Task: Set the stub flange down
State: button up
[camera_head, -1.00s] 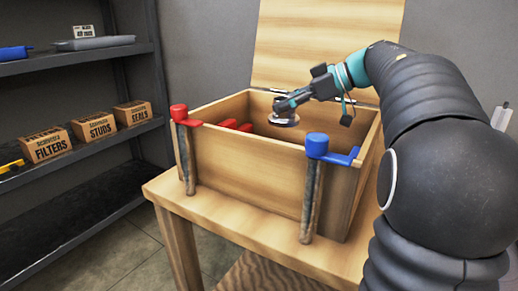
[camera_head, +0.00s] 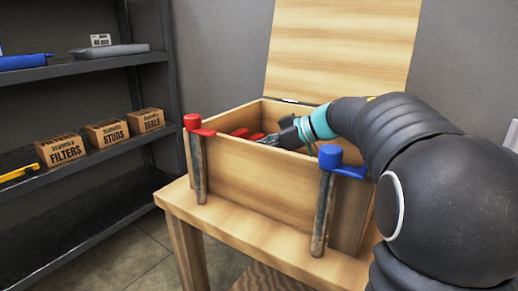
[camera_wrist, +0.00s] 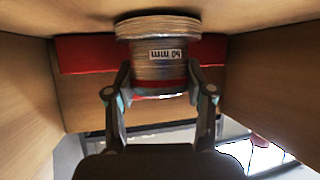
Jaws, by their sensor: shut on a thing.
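In the head view my gripper (camera_head: 268,139) reaches down inside the open wooden box (camera_head: 258,176). The box front wall hides the flange and most of the fingers there. I cannot tell whether the flange touches the box floor.
Red pieces (camera_head: 240,133) show inside the box. A red-handled clamp (camera_head: 196,155) and a blue-handled clamp (camera_head: 326,200) hang on the front wall. The box stands on a wooden table (camera_head: 240,232). A dark shelf (camera_head: 75,185) with cardboard boxes (camera_head: 108,132) is at the left.

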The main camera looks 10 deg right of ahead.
jog(key=shift+f, duration=0.1)
jog(key=o, duration=1.3)
jog(key=shift+o, duration=0.2)
jog(key=v, duration=1.2)
